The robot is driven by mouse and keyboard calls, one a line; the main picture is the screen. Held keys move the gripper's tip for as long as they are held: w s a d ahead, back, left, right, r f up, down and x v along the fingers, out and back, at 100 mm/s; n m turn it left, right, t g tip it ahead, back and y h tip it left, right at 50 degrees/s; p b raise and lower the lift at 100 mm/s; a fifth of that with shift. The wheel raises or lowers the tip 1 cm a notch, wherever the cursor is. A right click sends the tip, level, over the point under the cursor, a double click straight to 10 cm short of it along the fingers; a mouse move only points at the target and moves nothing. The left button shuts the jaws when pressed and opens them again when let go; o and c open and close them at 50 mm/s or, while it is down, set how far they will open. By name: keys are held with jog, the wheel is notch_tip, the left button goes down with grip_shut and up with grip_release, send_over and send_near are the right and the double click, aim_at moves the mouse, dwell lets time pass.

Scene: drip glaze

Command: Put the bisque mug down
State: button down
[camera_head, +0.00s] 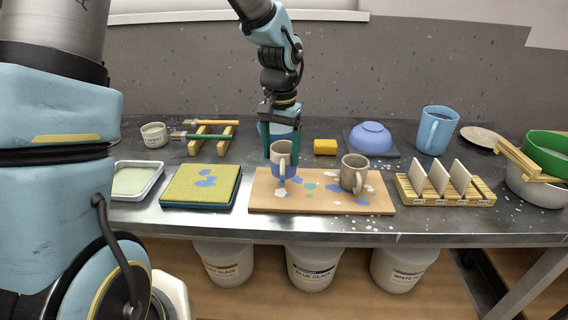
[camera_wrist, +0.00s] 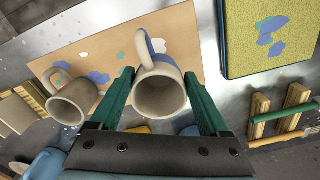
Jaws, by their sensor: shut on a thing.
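My gripper (camera_head: 281,150) is shut on the bisque mug (camera_head: 281,161), its green fingers on either side of the mug. The mug is cream above and blue on its lower part, with its handle facing the front. In the wrist view the mug (camera_wrist: 160,97) shows its open rim between the fingers. It is upright over the left part of the tan, glaze-spotted board (camera_head: 262,201). I cannot tell whether its base touches the board. A second, grey-brown mug (camera_head: 353,172) stands on the right part of the board; it also shows in the wrist view (camera_wrist: 73,101).
A yellow pad with blue marks (camera_head: 190,187) lies left of the board. A rack of upright tiles (camera_head: 447,189) stands to the right. Behind are a yellow sponge (camera_head: 325,147), an upturned blue bowl (camera_head: 370,138) and a blue pitcher (camera_head: 436,130). The board's front middle is clear.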

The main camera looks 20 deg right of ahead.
jog(key=shift+f+p, duration=0.3)
jog(key=shift+f, duration=1.6)
jog(key=shift+f, duration=0.15)
grip_release()
notch_tip(320, 180, up, 12)
jog(key=b, duration=0.2)
jog(key=s+a+f+n, duration=0.1)
jog(key=a+f+n, duration=0.2)
jog(key=a, duration=1.1)
jog(key=s+a+f+n+t, duration=0.1)
jog(key=a+f+n, duration=0.2)
jog(key=a, duration=1.2)
jog(key=shift+s+f+n+t, duration=0.2)
jog(key=shift+s+n+t, duration=0.15)
jog(key=shift+n, duration=0.75)
